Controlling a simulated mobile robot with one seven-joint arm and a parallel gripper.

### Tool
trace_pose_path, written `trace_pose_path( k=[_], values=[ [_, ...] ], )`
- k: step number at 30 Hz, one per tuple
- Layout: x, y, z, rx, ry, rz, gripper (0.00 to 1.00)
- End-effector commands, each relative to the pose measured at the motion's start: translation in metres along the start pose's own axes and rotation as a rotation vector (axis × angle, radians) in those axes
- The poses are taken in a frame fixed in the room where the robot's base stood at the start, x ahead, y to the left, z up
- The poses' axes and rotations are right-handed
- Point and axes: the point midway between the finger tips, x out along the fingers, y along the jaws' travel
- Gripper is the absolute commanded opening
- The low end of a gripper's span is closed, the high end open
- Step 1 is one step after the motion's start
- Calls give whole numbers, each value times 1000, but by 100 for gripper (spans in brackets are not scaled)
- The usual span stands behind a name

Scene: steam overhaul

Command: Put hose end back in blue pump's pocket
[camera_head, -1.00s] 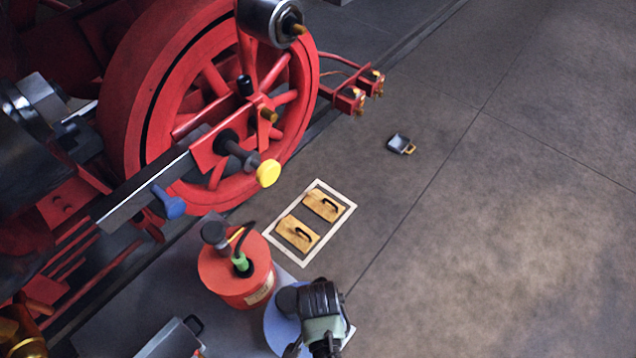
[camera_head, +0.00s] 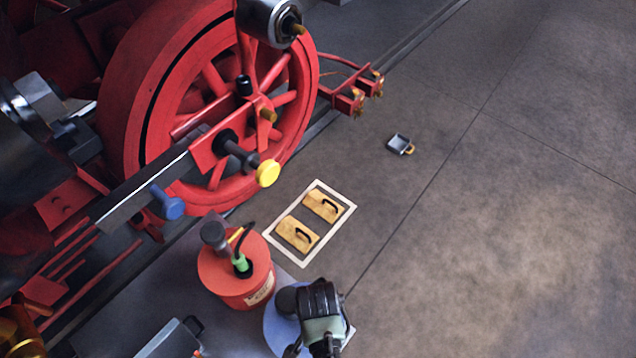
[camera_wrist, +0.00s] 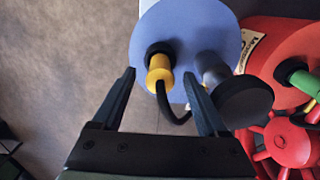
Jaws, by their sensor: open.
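The blue pump (camera_head: 277,328) stands at the bottom of the head view, partly hidden by my arm. In the wrist view the blue pump (camera_wrist: 205,22) shows its round top with a grey post and a black knob. The yellow hose end (camera_wrist: 160,71) stands at the black-ringed pocket (camera_wrist: 158,50), appearing to sit in it; how deep, I cannot tell. A black hose (camera_wrist: 170,108) curves from it toward the post. My gripper (camera_wrist: 160,76) is open, with one finger on each side of the yellow hose end and gaps visible.
A red pump (camera_head: 233,275) with a green hose end stands close beside the blue pump. Behind it are two wooden floats (camera_head: 297,233) in a white frame. A red wheel (camera_head: 215,105) and rods fill the left. The floor at right is mostly clear.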

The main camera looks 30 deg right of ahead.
Motion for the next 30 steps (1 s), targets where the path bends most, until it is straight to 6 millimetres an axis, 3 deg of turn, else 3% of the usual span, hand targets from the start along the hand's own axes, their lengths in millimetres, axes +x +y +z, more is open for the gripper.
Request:
trace_pose_path(
  k=[5, 18, 24, 30],
  values=[
    [-23, -1, 0, -1, 2, -2, 76],
    [-111, -1, 0, -1, 3, -3, 76],
    [-127, 0, 0, 0, 1, -1, 76],
    [-128, 0, 0, 0, 1, -1, 76]
  ],
)
